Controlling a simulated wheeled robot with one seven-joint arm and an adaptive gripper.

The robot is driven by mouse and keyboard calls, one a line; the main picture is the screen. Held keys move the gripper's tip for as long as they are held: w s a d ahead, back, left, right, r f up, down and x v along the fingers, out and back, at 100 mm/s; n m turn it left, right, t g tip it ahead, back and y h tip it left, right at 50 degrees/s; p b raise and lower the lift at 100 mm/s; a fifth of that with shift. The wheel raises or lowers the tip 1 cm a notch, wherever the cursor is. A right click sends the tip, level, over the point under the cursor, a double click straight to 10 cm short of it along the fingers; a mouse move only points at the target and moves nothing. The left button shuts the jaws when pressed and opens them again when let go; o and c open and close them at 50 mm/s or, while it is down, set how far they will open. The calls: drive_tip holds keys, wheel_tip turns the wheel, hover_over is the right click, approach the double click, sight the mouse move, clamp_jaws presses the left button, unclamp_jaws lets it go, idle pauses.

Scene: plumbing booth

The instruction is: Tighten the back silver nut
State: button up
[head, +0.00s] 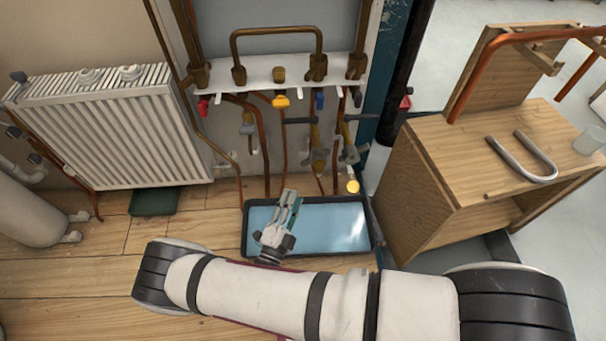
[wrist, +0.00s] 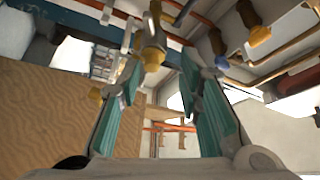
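My gripper (head: 289,200) is in front of the pipework, above the blue-topped tray. In the wrist view my gripper (wrist: 160,70) has its two teal-padded fingers apart, with nothing held between them. A brass and silver fitting (wrist: 152,42) with a yellow end shows beyond the fingertips there, apparently apart from them. I cannot tell which carries the back silver nut.
A white bracket (head: 262,76) holds brass fittings and red, yellow and blue valve handles. A white radiator (head: 110,130) stands left. A wooden cabinet (head: 420,190) with a bent metal pipe (head: 536,166) stands right. The tray (head: 246,243) lies on the wooden floor.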

sight(304, 166)
drive_tip(key=w+d+n+b, duration=0.1)
drive_tip(key=w, duration=0.3)
drive_tip(key=w+d+n+y+b, duration=0.1)
drive_tip(key=w, duration=0.3)
drive_tip(key=w+d+n+t+y+b, duration=0.1)
drive_tip(key=w+d, duration=0.1)
drive_tip(key=w, duration=0.2)
drive_tip(key=shift+f+b, duration=0.2)
drive_tip(key=shift+b, duration=0.1)
clamp_jaws()
